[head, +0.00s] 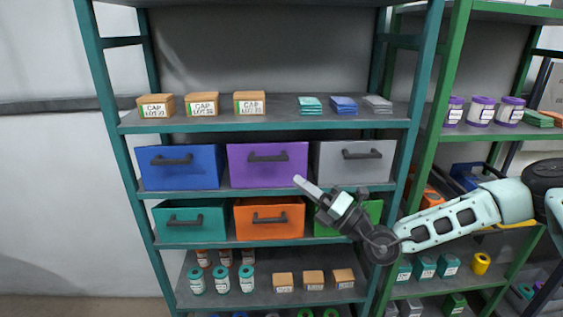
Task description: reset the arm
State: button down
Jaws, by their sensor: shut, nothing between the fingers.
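My arm reaches in from the right side of the head view. My gripper (299,180) is shut and empty. It points up and to the left, in front of the shelf with the drawers. Its tip overlaps the lower edge of the purple drawer (267,165) in the picture. The gripper's body hides part of the grey drawer's lower edge and part of the green drawer (373,209). I cannot tell how far the tip is from the drawers.
The teal shelf (300,122) holds boxes and packets above the blue (180,167), grey (352,162), teal (190,221) and orange (269,218) drawers. Bottles and small boxes stand below. A green rack (429,136) stands at the right behind my arm. Bare wall is at the left.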

jog(key=s+a+f+n+g+h+b, duration=0.25)
jog(key=s+a+n+g, duration=0.25)
jog(key=s+n+g, duration=0.65)
jog(key=s+a+f+n+g+h+b, duration=0.1)
jog(key=s+a+f+n+g, duration=0.2)
jog(key=s+a+n+g, duration=0.6)
jog(key=s+d+f+n+t+h+b, duration=0.2)
jog(key=s+d+f+n+h+b, duration=0.3)
jog(key=s+d+n+h, duration=1.1)
jog(key=shift+w+d+r+n+t+y+b, duration=0.15)
jog(key=shift+w+d+r+n+t+y, duration=0.35)
jog(key=shift+n, duration=1)
jog(key=shift+w+r+n+t+y+b, duration=0.2)
jog(key=shift+w+n+t, duration=0.65)
jog(key=shift+n, duration=0.7)
jog(key=shift+w+d+r+n+t+y+b, duration=0.1)
jog(key=shift+w+d+n+t+y, duration=0.25)
jog(key=shift+n+t, duration=0.85)
jog(key=shift+a+n+g, duration=0.1)
jog(key=shift+n+g, duration=0.2)
